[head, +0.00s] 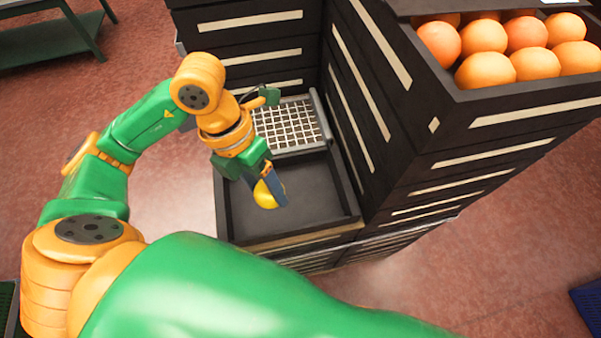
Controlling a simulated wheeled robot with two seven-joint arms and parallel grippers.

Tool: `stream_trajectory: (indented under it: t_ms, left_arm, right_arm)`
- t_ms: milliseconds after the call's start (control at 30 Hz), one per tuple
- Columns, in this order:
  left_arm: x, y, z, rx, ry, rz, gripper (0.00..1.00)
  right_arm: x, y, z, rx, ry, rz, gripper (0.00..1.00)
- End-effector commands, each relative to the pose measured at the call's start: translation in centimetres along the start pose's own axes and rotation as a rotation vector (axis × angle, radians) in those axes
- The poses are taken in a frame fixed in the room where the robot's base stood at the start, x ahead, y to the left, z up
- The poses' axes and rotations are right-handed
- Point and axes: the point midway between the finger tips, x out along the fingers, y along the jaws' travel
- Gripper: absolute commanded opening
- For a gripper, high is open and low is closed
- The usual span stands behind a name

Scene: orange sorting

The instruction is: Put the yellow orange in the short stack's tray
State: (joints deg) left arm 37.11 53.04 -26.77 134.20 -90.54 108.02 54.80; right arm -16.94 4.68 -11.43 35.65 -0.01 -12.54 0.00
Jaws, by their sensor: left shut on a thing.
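The yellow orange (265,195) is between the fingers of my left gripper (268,190), which is shut on it. Gripper and orange are over the left part of the black tray (325,225) on top of the short stack. Whether the orange touches the tray floor, I cannot tell. The rest of the tray floor that shows is bare. My right gripper is not in view.
A tall stack of black crates (430,165) stands right of the tray, its top crate full of oranges (505,45). More black crates (250,35) rise behind. A white grid rack (290,125) sits at the tray's back edge. Red floor surrounds the stacks.

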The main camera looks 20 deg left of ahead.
Motion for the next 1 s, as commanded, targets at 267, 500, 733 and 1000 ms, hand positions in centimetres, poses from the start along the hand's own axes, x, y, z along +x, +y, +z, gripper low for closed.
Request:
stream_trajectory:
  t_ms: [267,500,733,1000]
  left_arm:
    - [5.6,-0.9,7.5,-0.001,0.007,-0.002,0.07]
    - [9.3,-0.5,9.9,0.000,0.008,0.002,0.07]
    - [11.8,0.3,10.0,0.003,0.002,0.003,0.07]
    - [12.2,0.5,10.0,0.002,0.001,0.004,0.68]
  right_arm:
    - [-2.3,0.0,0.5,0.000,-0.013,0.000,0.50]
    - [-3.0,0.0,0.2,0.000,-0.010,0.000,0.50]
    - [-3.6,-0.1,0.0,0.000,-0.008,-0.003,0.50]
    - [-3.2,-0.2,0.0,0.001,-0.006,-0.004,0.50]
